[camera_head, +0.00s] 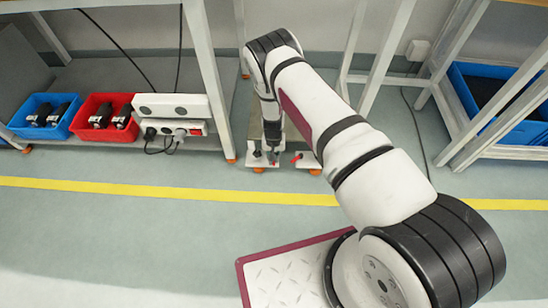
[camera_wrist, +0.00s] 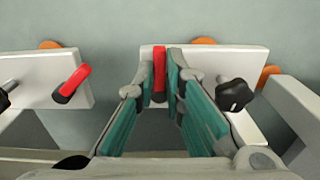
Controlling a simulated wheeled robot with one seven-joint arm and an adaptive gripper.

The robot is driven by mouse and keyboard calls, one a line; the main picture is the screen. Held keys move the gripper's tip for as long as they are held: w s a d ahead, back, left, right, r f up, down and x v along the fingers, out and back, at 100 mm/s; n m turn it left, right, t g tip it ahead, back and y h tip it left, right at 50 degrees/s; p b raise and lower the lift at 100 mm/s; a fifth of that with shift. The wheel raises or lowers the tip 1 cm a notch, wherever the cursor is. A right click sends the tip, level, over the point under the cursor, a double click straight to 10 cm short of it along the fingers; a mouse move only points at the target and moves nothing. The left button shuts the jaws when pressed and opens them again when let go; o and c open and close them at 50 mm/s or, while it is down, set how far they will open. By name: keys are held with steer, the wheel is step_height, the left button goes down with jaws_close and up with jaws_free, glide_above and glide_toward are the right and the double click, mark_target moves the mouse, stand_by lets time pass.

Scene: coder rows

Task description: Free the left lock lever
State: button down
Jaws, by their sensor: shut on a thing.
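A red lock lever (camera_wrist: 159,62) with a dark lower end sits on a pale plate (camera_wrist: 205,60) in the wrist view. My gripper (camera_wrist: 160,82) has its two teal-padded fingers on either side of this lever, shut on it. In the head view my gripper (camera_head: 273,154) reaches down to the left plate, and a bit of red shows at its tip. A second red lever (camera_wrist: 72,83) stands tilted on the other plate, apart from my gripper. It shows in the head view (camera_head: 297,158) to the right of my gripper.
A black knob (camera_wrist: 234,95) stands on the plate close beside my fingers. A shelf post (camera_head: 211,85) rises left of my arm. Red bin (camera_head: 86,134) and blue bin (camera_head: 22,132) stand farther left. The floor in front is clear, with a yellow line (camera_head: 130,189).

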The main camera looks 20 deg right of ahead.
steer(key=shift+w+d+r, duration=0.1)
steer(key=shift+w+d, duration=0.05)
steer(key=c, duration=1.7)
jaws_free()
step_height(320, 180, up, 12)
steer(key=shift+f, duration=0.1)
